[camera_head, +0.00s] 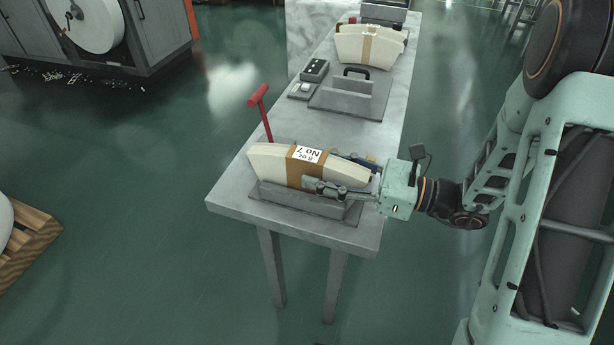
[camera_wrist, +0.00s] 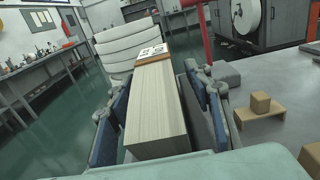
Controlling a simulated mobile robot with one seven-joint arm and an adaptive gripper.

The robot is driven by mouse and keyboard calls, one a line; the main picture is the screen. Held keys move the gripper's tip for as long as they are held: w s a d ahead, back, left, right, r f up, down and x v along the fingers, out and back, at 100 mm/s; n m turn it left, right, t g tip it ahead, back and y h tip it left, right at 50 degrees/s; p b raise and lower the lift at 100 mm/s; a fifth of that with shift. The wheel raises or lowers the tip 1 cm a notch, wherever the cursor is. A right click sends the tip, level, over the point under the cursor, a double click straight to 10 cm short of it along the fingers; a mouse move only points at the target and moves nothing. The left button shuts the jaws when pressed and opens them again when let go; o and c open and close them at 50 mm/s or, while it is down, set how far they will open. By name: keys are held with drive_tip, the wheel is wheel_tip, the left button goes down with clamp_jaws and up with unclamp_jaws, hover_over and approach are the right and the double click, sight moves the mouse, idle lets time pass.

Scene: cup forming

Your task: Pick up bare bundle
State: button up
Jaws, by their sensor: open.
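A cream, curved bundle of stacked paper (camera_head: 270,165) lies in a low grey holder (camera_head: 300,200) at the near end of the metal table. A brown band (camera_head: 292,172) with a white label reading "No 7" wraps its middle. My gripper (camera_head: 325,170) reaches in from the right, with one finger on each side of the bundle's right end. In the wrist view the bundle (camera_wrist: 158,105) runs away between the two blue-padded fingers (camera_wrist: 160,85). The fingers are open, with narrow gaps beside the bundle. The bundle's underside is hidden.
A red T-shaped handle (camera_head: 262,112) stands just behind the bundle. Farther along the table (camera_head: 235,190) are a grey plate with a black-handled block (camera_head: 350,92), a small control box (camera_head: 314,70) and another banded bundle (camera_head: 385,48). Small wooden blocks (camera_wrist: 260,105) show at right in the wrist view.

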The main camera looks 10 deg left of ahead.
drive_tip(key=shift+a, duration=0.8)
drive_tip(key=shift+c, duration=0.2)
drive_tip(key=shift+r, duration=0.1)
clamp_jaws()
